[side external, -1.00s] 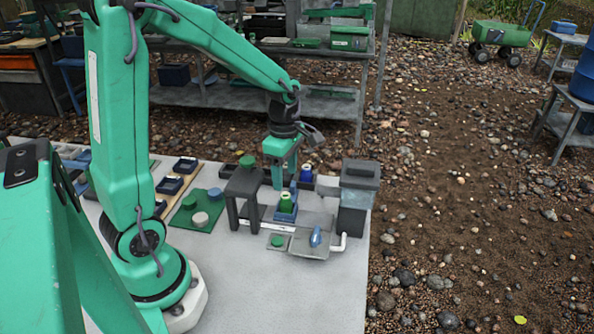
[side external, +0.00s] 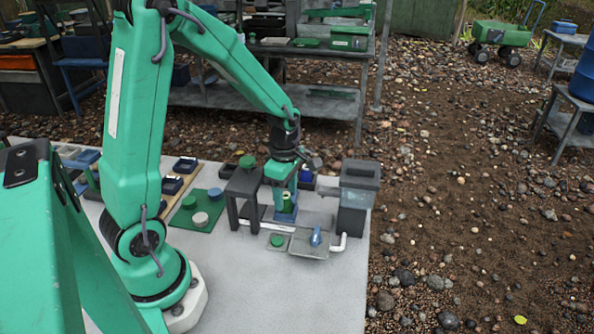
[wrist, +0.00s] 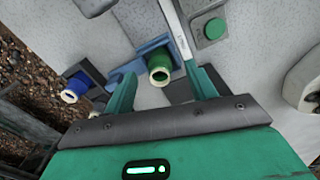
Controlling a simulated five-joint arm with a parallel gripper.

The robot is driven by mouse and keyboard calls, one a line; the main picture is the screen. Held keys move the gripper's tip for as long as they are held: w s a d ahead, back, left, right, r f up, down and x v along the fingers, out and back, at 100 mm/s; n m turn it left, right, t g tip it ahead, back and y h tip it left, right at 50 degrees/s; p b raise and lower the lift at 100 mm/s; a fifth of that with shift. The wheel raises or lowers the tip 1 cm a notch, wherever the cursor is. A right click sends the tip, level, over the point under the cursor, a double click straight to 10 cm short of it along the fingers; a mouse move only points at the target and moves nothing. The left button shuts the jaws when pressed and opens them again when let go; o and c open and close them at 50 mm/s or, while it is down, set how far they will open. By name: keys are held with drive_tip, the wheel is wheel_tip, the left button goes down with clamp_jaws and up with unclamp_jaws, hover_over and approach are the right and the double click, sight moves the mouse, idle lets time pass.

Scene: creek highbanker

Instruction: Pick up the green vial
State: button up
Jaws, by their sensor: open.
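The green vial (side external: 287,200) stands in a blue holder (side external: 285,215) on the work surface. In the wrist view the vial (wrist: 160,66) shows its pale open rim, with the blue holder (wrist: 128,68) around its base. My gripper (side external: 283,194) is right above and around the upper part of the vial in the side view, partly hiding it. In the wrist view my gripper (wrist: 160,72) is open, with one finger on each side of the vial and a gap on both sides. No contact shows.
A blue vial (wrist: 75,86) stands in a grey holder nearby. A dark stand (side external: 243,190) with a green knob is close on the left, and a grey box (side external: 360,182) on the right.

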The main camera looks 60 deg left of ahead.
drive_tip(key=shift+f, duration=0.95)
drive_tip(key=c, duration=1.2)
drive_tip(key=shift+o, duration=0.2)
drive_tip(key=shift+r, duration=0.2)
drive_tip(key=shift+r, duration=0.85)
wheel_tip(320, 180, up, 2)
drive_tip(key=shift+r, duration=0.15)
drive_tip(key=s+d+r, duration=0.3)
drive_tip(key=d+r, duration=0.3)
drive_tip(key=d, duration=0.5)
drive_tip(key=shift+s+r, duration=0.3)
drive_tip(key=shift+r, duration=0.05)
